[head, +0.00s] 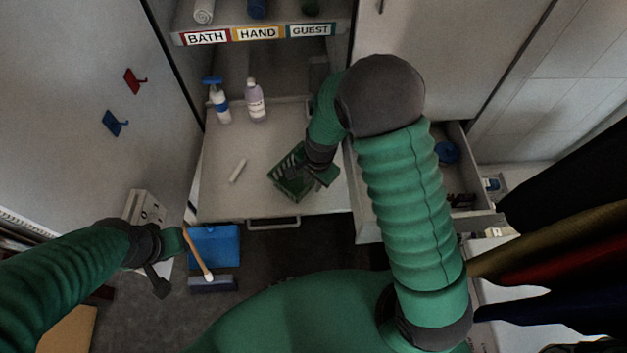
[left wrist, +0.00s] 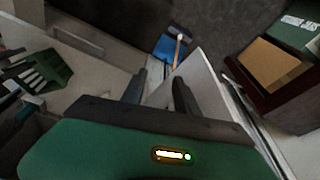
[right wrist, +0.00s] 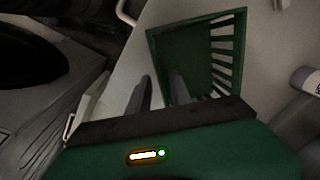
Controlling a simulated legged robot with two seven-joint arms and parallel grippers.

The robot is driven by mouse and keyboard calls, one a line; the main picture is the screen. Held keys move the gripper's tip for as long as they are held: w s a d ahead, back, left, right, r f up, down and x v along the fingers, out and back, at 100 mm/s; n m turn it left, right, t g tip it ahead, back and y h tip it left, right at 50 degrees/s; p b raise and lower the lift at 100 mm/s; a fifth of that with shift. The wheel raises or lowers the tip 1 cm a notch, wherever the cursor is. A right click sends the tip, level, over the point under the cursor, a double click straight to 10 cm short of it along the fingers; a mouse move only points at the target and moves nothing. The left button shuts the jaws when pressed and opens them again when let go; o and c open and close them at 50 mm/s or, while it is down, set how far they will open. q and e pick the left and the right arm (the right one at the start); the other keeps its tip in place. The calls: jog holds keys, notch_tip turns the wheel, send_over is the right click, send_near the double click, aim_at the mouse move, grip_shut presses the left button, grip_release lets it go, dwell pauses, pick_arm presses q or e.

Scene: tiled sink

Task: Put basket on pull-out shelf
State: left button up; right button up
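The green slatted basket (head: 290,183) is on the pale pull-out shelf (head: 222,196), near its right side. It also shows in the right wrist view (right wrist: 205,55), with its open top and slatted side visible. My right gripper (head: 322,174) is at the basket's right side. In the right wrist view its fingers (right wrist: 160,88) stand apart, one on each side of the near-left basket wall, with a gap between them. My left gripper (head: 160,268) is off to the left, below the shelf's front edge. Its fingers (left wrist: 160,90) are apart and empty.
A blue-topped spray bottle (head: 218,103), a lilac bottle (head: 254,100) and a small white bar (head: 238,170) are on the shelf. An open drawer (head: 470,190) is at the right. A blue dustpan (head: 214,246) is on the floor by the left gripper.

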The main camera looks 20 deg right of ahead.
notch_tip(320, 180, up, 11)
jog(key=s+d, duration=0.1)
jog(key=d, duration=0.1)
jog(key=s+d+r+n+t, duration=0.1)
jog(key=s+n, duration=0.8)
jog(key=n, duration=0.3)
jog(key=shift+s+d+r+t+h, duration=0.3)
jog(key=shift+s+d, duration=0.05)
jog(key=shift+d, duration=0.05)
jog(key=shift+s+a+r, duration=0.1)
jog(key=shift+s, duration=0.1)
jog(key=shift+w, duration=0.1)
